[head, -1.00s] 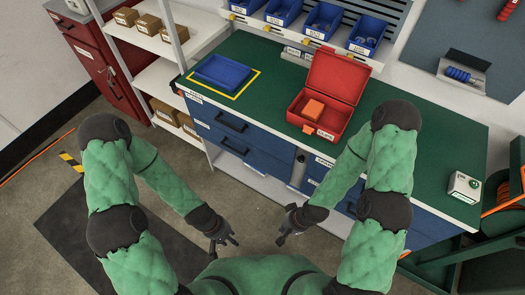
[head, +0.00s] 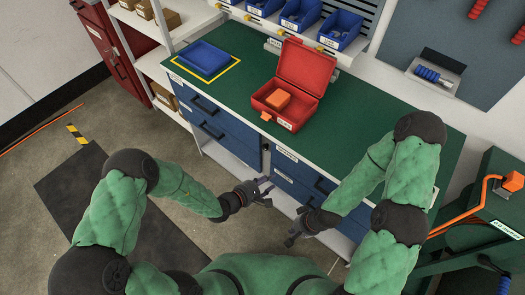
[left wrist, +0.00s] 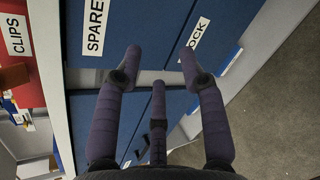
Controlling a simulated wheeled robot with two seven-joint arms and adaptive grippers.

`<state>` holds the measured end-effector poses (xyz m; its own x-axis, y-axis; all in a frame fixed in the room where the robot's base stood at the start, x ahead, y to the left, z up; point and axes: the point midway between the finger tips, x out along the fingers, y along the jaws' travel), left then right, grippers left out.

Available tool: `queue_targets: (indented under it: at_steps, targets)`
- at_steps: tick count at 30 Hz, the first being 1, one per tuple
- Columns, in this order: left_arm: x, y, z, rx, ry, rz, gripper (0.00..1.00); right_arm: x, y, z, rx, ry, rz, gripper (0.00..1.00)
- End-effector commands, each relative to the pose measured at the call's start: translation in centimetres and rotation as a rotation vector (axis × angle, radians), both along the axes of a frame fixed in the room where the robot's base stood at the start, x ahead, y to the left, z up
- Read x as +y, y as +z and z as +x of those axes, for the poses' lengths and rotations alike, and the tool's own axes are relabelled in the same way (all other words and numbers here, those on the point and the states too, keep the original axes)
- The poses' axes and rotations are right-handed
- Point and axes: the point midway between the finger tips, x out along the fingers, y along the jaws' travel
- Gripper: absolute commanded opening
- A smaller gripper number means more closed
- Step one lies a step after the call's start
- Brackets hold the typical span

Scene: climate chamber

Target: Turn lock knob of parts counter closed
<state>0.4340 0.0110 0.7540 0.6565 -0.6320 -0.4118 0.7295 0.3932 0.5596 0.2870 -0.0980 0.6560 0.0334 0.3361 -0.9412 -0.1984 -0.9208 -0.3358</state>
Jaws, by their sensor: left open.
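The parts counter (head: 232,95) has a green top and blue drawer fronts. A small dark knob-like spot (head: 265,147) shows on the strip between the drawer stacks in the head view; its turn is too small to read. My left gripper (head: 267,193) is open and empty, in front of and below that strip. In the left wrist view, its spread fingers (left wrist: 160,66) point at the blue fronts, near a "SPARE" label (left wrist: 95,27) and a partly hidden label ending in "OCK" (left wrist: 197,36). No knob is clear there. My right gripper (head: 296,232) looks open and empty, lower and further right.
An open red case (head: 305,68) with an orange block and a blue tray (head: 204,57) lie on the counter top. Blue bins (head: 300,12) line the back. A green stand with an orange handle (head: 490,195) is at right.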

Motion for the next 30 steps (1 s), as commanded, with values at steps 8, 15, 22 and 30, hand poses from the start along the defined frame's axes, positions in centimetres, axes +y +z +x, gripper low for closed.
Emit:
queue_targets:
  at_steps: [8,15,22,30]
  targets:
    - [5.1,1.5,4.2,-0.154,0.318,0.01,0.41,0.0,-0.1,0.0,0.0,-0.001,0.0,0.0]
    - [5.7,1.3,5.6,-0.177,0.371,0.018,0.41,0.0,-0.7,0.0,0.0,-0.001,0.0,0.0]
    - [4.3,0.0,9.0,-0.177,0.367,0.016,0.41,0.0,-2.4,0.0,0.0,-0.001,0.0,0.0]
    - [2.9,-1.2,12.7,-0.174,0.367,0.017,0.41,0.0,-4.2,0.0,0.0,-0.001,0.0,0.0]
